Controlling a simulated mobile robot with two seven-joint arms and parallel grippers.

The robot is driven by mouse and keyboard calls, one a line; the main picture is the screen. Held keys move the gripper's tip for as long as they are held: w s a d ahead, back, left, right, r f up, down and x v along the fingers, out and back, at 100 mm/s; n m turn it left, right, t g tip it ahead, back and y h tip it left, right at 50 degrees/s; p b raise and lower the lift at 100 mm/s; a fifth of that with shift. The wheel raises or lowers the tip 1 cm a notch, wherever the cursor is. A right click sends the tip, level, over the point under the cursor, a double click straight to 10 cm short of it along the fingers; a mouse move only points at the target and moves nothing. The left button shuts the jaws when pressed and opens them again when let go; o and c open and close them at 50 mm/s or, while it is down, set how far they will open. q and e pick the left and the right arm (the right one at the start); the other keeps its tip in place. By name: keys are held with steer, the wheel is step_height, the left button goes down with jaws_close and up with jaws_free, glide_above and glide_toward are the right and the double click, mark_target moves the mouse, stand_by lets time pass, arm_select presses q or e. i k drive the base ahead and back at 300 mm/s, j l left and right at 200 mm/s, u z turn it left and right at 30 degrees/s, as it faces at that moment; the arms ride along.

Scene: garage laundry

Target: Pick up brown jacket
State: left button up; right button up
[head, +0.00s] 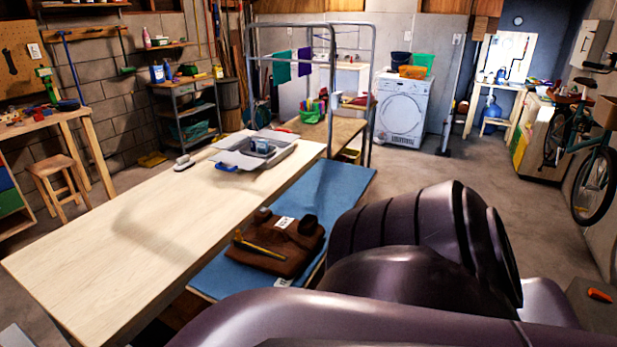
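A brown jacket (269,257) lies folded on the near part of a blue mat. A yellow-handled tool (258,247), a white tag (284,222) and dark round items (308,224) lie on top of it. One of my arms, dark purple, fills the lower right of the head view, to the right of and nearer than the jacket. It covers part of the mat. Neither gripper shows in the head view.
A blue mat (338,190) runs beside a long pale wooden table (130,225). A grey tray (255,152) and a brush (184,162) sit at the table's far end. A metal rack (371,100) and a washing machine (402,111) stand beyond. Floor at right is mostly clear.

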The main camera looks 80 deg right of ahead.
mark_target(276, 246)
steer(key=i+z, duration=0.15)
steer(key=z, duration=0.25)
steer(key=i+j+z, duration=0.15)
steer(key=z, duration=0.25)
steer(key=i+j+z, duration=0.15)
steer(key=z, duration=0.25)
